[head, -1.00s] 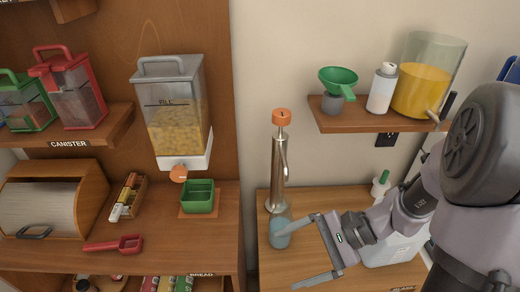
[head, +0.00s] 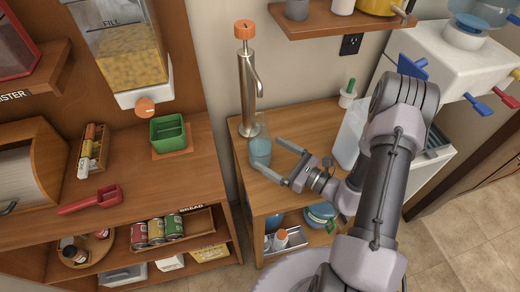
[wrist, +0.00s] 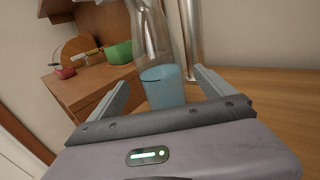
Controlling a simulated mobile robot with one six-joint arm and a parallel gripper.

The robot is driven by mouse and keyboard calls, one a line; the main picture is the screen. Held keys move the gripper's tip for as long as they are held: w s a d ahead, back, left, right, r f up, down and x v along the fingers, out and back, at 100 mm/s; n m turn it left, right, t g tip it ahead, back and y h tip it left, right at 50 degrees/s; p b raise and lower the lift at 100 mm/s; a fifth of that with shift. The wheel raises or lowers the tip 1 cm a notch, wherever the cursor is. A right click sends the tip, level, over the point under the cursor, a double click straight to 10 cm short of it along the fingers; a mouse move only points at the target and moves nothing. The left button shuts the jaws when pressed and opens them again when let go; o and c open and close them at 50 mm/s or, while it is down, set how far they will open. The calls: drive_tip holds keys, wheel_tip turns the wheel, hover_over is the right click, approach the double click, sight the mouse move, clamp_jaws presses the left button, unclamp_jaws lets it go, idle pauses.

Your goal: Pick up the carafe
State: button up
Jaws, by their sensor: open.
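The carafe (head: 260,150) is a clear glass vessel with blue liquid in its lower part. It stands upright on the wooden counter, just in front of the metal pump dispenser. My gripper (head: 267,153) is open, with its fingers pointing at the carafe from the right. In the wrist view the carafe (wrist: 164,84) shows between the two fingers of my gripper (wrist: 161,77). I cannot tell whether the fingertips reach past its sides. No contact is visible.
The metal pump (head: 248,95) with an orange cap stands close behind the carafe. A white jug (head: 349,137) stands to the right on the counter. A green box (head: 168,133) and a red scoop (head: 90,200) sit on the left counter. A shelf (head: 335,25) hangs above.

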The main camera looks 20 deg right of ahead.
sight(260, 147)
drive_tip(key=b+x, duration=0.1)
drive_tip(key=x, duration=0.4)
drive_tip(key=shift+w+b, duration=0.1)
drive_tip(key=shift+b, duration=0.2)
clamp_jaws()
